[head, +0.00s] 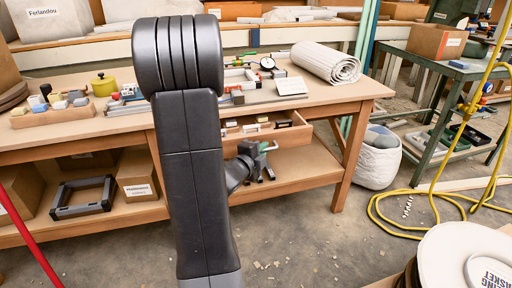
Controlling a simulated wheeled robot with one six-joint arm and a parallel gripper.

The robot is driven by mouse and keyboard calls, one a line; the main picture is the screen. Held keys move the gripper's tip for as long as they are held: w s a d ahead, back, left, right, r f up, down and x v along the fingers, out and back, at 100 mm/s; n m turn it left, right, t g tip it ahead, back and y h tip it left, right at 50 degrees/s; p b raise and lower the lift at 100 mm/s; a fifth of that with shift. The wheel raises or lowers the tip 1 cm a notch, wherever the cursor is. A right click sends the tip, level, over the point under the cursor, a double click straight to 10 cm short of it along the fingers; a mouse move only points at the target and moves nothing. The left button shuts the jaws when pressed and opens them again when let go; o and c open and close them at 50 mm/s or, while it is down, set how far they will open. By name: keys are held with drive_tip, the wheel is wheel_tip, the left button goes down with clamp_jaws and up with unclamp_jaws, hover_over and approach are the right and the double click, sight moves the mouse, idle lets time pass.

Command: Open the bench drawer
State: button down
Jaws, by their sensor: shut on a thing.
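The bench drawer (289,137) is under the workbench top, right of my large arm link. It stands pulled out, and small boxes and blocks show inside it. My gripper (264,150), dark with a green part near its end, is at the lower part of the drawer front. It is shut at the place of the drawer handle. The handle itself is hidden or too small to make out. My arm link covers the left part of the drawer.
The workbench (345,92) carries a rolled white mat (326,63), a dial gauge and small parts. A white sack (378,160) stands right of the bench leg. A yellow hose (420,195) lies on the floor. A round white lid (450,255) is at lower right.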

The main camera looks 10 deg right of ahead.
drive_tip(key=s+b, duration=0.2)
drive_tip(key=s, duration=0.7)
drive_tip(key=shift+d, duration=0.15)
drive_tip(key=c, duration=1.8)
unclamp_jaws()
drive_tip(key=shift+o, duration=0.2)
drive_tip(key=shift+w, duration=0.1)
drive_tip(key=p+v, duration=0.2)
drive_tip(key=v, duration=1.2)
drive_tip(key=shift+w+d, duration=0.1)
drive_tip(key=shift+d, duration=0.05)
drive_tip(key=b+x, duration=0.2)
drive_tip(key=x, duration=1.1)
drive_tip(key=shift+w+d, duration=0.2)
